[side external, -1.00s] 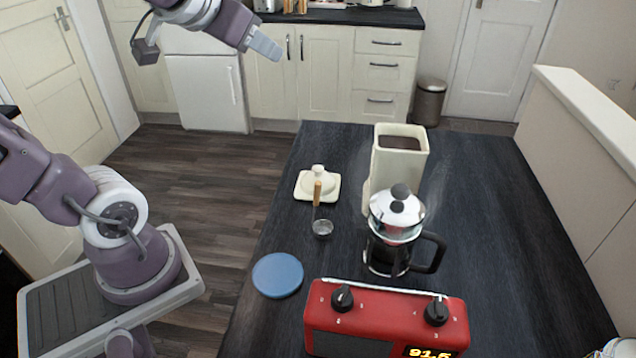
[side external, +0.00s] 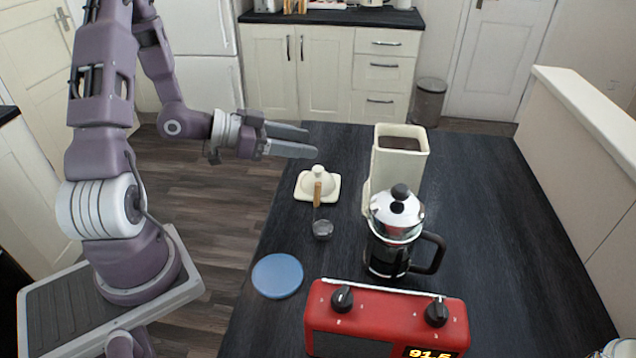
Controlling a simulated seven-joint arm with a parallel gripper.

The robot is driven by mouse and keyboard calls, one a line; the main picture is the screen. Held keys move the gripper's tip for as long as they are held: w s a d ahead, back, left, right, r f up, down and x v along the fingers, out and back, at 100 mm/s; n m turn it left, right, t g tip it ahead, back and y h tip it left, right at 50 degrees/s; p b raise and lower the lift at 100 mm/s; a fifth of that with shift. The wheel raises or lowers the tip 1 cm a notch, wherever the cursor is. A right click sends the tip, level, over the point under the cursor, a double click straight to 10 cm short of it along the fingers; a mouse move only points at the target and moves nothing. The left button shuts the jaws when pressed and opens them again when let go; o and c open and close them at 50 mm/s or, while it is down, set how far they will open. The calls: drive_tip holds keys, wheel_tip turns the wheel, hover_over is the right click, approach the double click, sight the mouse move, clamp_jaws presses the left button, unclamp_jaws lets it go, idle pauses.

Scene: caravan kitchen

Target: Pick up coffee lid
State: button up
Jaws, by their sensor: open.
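The coffee lid (side external: 329,190) is a cream square lid with a round knob, lying on the dark worktop in the side view. The wooden handle of a scoop (side external: 322,229) overlaps its lower edge in the picture; I cannot tell if they touch. The cream coffee canister (side external: 378,175) stands open to the right of the lid, with dark coffee showing inside. My gripper (side external: 311,143) is open and empty, with its fingers pointing right. It appears above and just behind the lid, apart from it.
A glass coffee press (side external: 396,222) with a black handle stands in front of the canister. A blue round disc (side external: 277,276) lies front left, beside a red radio (side external: 386,314). The worktop's right side (side external: 490,220) is clear.

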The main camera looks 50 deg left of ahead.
approach(330, 179)
drive_tip(key=w, duration=0.1)
drive_tip(key=w+d+r, duration=0.1)
drive_tip(key=shift+w+d+r, duration=0.1)
drive_tip(key=shift+w+r, duration=0.2)
drive_tip(key=shift+w, duration=0.1)
drive_tip(key=x, duration=0.6)
drive_tip(key=shift+w+d+f, duration=0.1)
drive_tip(key=shift+w+f, duration=0.1)
drive_tip(key=shift+w, duration=0.15)
clamp_jaws()
